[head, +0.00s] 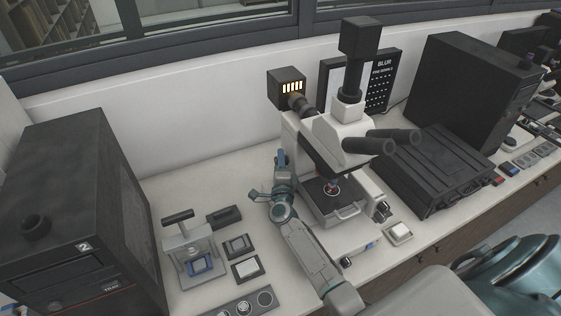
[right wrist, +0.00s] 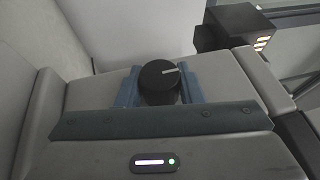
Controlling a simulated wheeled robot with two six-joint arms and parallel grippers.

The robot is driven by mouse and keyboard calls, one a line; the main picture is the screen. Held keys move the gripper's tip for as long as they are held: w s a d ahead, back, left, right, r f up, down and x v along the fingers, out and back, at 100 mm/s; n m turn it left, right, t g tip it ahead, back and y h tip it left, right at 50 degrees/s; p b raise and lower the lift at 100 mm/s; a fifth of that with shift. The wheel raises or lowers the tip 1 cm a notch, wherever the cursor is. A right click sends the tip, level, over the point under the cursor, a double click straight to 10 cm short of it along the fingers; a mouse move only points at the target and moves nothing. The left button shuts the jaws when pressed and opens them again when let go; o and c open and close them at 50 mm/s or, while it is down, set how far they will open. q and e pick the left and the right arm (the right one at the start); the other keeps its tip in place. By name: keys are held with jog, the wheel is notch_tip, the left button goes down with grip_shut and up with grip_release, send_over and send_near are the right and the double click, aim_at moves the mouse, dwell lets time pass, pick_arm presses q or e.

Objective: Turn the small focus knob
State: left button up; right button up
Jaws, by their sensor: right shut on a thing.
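The small focus knob (right wrist: 158,78) is a round black knob with a white pointer line, which points to the right in the right wrist view. My right gripper (right wrist: 160,88) has its blue-grey fingers on either side of it and is shut on it. In the head view my right gripper (head: 281,160) is at the left side of the white microscope (head: 307,128), and the knob cannot be made out there. My left gripper is not in view.
A black lamp box (head: 287,88) with lit slots sticks out behind my gripper. A black machine (head: 70,210) and a small press (head: 190,250) stand to the left. A low black case (head: 435,165) is to the right.

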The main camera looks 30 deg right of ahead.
jog(key=shift+g, duration=0.3)
jog(key=shift+n+g+y, duration=0.8)
jog(key=shift+g+y, duration=0.1)
jog(key=shift+g, duration=0.6)
jog(key=n+g+y, duration=0.1)
jog(key=g, duration=0.3)
jog(key=n+g+y, duration=0.1)
jog(key=g, duration=0.3)
jog(key=shift+n+g, duration=0.6)
jog(key=shift+g, duration=1.5)
jog(key=o, duration=1)
jog(key=shift+c, duration=0.2)
